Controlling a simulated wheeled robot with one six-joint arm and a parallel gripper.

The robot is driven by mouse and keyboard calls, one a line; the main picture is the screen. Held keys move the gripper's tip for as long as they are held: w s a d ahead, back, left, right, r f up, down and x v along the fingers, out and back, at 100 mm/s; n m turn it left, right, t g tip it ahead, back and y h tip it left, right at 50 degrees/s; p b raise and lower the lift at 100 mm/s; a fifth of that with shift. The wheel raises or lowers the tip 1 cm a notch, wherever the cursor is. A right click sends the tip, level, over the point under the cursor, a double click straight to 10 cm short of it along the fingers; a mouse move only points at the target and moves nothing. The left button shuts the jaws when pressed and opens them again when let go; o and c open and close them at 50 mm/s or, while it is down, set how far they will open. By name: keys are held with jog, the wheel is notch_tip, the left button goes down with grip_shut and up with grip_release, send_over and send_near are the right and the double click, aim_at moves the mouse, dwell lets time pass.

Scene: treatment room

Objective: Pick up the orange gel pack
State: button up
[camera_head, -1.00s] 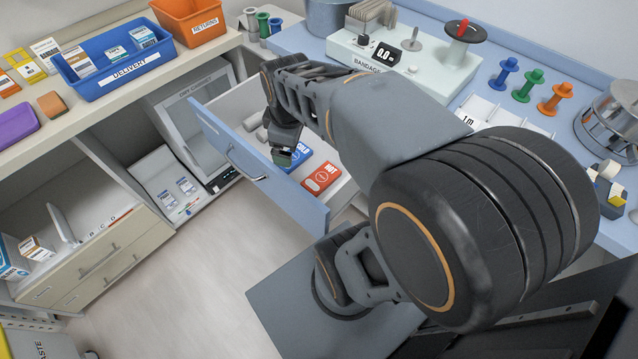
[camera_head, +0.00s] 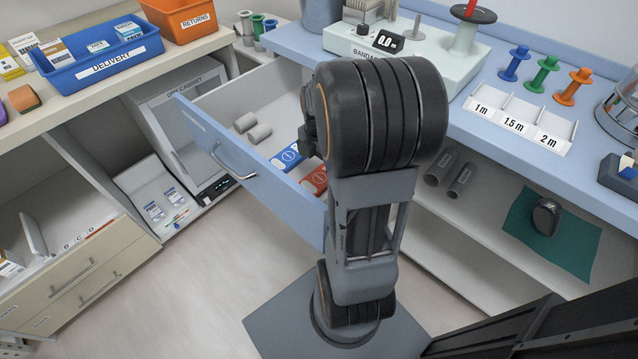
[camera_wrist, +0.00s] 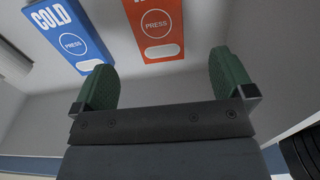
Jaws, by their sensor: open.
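The orange gel pack (camera_head: 315,181) lies in the open blue-fronted drawer, partly hidden behind my arm in the head view. In the wrist view the orange gel pack (camera_wrist: 156,28) shows a round PRESS mark and a pale oval, with its top cut off. A blue COLD pack (camera_wrist: 68,36) lies to its left, apart from it. My gripper (camera_wrist: 162,74) is open, with green pads well apart and nothing between them. In the wrist view the orange pack appears beyond the gap between the fingertips. My gripper is hidden behind my arm in the head view.
The drawer front (camera_head: 250,165) and its side walls surround the packs. Grey rolls (camera_head: 258,133) lie in the drawer, left of the packs. The blue counter (camera_head: 480,120) stands to the right, with a shelf below holding a green cloth (camera_head: 520,215). The floor in front is clear.

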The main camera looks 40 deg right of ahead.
aim_at(319, 178)
jog(key=shift+w+d+f+b, duration=0.15)
jog(key=shift+f+b, duration=0.45)
jog(key=shift+f, duration=1.55)
jog(key=shift+w+d+f+b, duration=0.1)
jog(key=shift+f+b, duration=0.45)
jog(key=shift+f, duration=1.55)
jog(key=c, duration=1)
